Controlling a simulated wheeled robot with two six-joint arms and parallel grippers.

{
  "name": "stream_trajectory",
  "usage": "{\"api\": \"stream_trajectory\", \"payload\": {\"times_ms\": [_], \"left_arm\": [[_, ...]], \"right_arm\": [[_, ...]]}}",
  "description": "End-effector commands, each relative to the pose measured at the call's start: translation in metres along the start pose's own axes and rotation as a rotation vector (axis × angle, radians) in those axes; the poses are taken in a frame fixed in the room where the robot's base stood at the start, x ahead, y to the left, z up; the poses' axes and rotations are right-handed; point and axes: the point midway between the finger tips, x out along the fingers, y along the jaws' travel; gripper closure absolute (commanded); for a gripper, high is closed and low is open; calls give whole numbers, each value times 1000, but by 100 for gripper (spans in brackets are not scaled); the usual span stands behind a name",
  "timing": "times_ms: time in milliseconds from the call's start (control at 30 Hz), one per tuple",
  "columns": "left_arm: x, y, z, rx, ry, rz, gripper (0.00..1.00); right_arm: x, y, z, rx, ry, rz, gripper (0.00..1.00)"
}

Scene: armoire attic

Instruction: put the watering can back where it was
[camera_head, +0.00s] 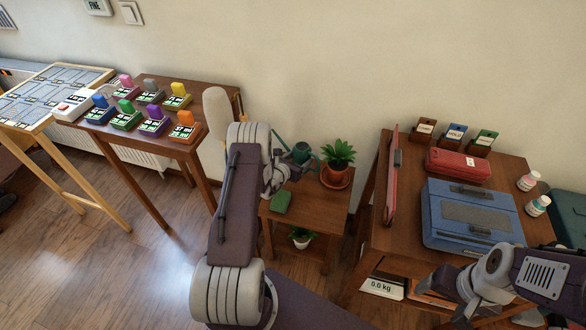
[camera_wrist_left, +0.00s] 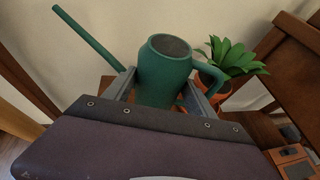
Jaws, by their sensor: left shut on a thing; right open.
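The green watering can (camera_head: 302,152) is at the small wooden side table (camera_head: 318,205), beside a potted plant. My left gripper (camera_head: 284,168) is shut on it. In the left wrist view the can (camera_wrist_left: 165,72) is upright between the two grey fingers (camera_wrist_left: 160,98), with its spout up to the left and its handle to the right. My left wrist hides the can's base, so I cannot tell whether it touches the tabletop. My right gripper (camera_head: 466,312) is low at the right, near the front of the larger table; it is open, and its fingertips are hard to see.
The potted plant (camera_head: 337,163) stands close to the can's right, and a green block (camera_head: 281,201) lies at the table's front left. A lower shelf holds another plant (camera_head: 301,237). The larger table (camera_head: 390,238) at right carries a blue toolbox (camera_head: 468,213) and red case (camera_head: 458,164).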

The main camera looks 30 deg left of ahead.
Motion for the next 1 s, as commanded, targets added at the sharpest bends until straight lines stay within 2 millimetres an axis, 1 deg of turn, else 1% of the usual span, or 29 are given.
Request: {"api": "stream_trajectory", "payload": {"times_ms": [33,100,233,367,467,633,700,900,1000], "left_arm": [[8,12,-5,2,-8,3,92],[15,23,-10,2,-8,2,92],[22,35,-13,3,-7,1,92],[22,36,-13,2,-6,-1,92],[25,36,-19,2,-6,-1,92],[35,36,-46,2,-5,-1,92],[38,36,-51,2,-6,-1,92],[38,36,-50,2,-7,-1,92],[39,36,-53,2,-7,-1,92]], "right_arm": [[6,0,1,0,0,0,23],[10,0,1,0,0,0,23],[12,0,1,0,0,0,23],[12,0,1,0,0,0,23],[14,0,2,0,0,0,23],[24,0,2,0,0,0,23],[26,0,3,0,0,0,23],[24,0,2,0,0,0,23],[27,0,3,0,0,0,23]]}}
